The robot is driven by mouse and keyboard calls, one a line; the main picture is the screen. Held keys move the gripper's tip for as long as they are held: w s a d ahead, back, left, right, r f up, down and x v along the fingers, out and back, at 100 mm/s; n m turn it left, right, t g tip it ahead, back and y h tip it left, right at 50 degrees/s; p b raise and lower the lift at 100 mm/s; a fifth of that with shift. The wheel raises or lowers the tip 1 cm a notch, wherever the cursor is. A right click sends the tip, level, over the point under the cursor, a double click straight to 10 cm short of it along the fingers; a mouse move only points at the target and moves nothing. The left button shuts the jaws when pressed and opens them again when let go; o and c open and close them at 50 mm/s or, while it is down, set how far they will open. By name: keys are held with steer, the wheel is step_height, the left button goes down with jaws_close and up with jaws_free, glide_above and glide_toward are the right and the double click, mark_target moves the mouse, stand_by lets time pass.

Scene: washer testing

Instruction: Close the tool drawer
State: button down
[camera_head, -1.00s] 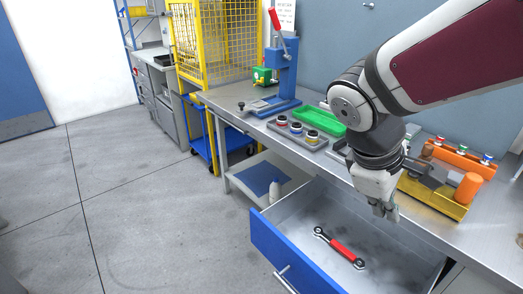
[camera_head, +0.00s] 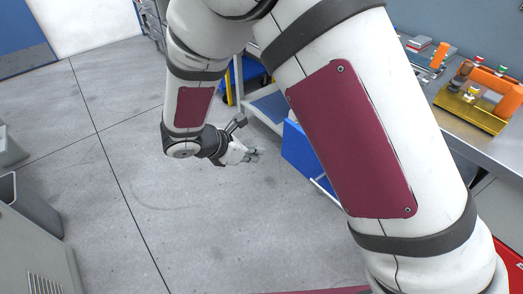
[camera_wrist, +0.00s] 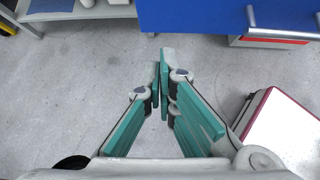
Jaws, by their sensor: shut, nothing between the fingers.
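The tool drawer's blue front (camera_head: 299,150) stands out from the workbench in the head view, so the drawer is open. My arm hides its inside and most of its right part. Part of the metal handle (camera_head: 325,187) shows beside my arm. My gripper (camera_head: 257,154) is low over the floor, to the left of the drawer front and apart from it. In the wrist view the fingers (camera_wrist: 163,70) are shut and empty. The blue drawer front (camera_wrist: 215,16) spans the upper right there, beyond the fingertips, with its handle (camera_wrist: 275,31) at the right.
The workbench (camera_head: 440,110) runs along the right, with a yellow fixture (camera_head: 470,112) and orange parts on it. The bench's lower shelf (camera_head: 270,107) is beyond the drawer. A grey bin (camera_head: 35,220) stands at lower left. The floor between is clear.

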steer(key=b, duration=0.1)
glide_toward(290, 153)
step_height(290, 153, down, 3)
steer(key=a, duration=0.1)
steer(key=shift+w+d+f, duration=0.1)
steer(key=shift+w+d, duration=0.35)
steer(key=shift+d, duration=0.45)
steer(key=shift+w+d+f, duration=0.1)
steer(key=shift+w+d, duration=0.4)
steer(key=shift+d, duration=0.4)
steer(key=w+d+b, duration=0.1)
steer(key=w+d, duration=0.4)
steer(key=d, duration=0.3)
steer(key=w+d+b, duration=0.1)
steer(key=w+d, duration=0.5)
steer(key=d, duration=0.2)
steer(key=w+d+b, duration=0.1)
steer(key=w+d, duration=0.5)
steer(key=d, duration=0.2)
steer(key=shift+w, duration=0.2)
steer(key=shift+d, duration=0.1)
steer(key=shift+r, duration=0.1)
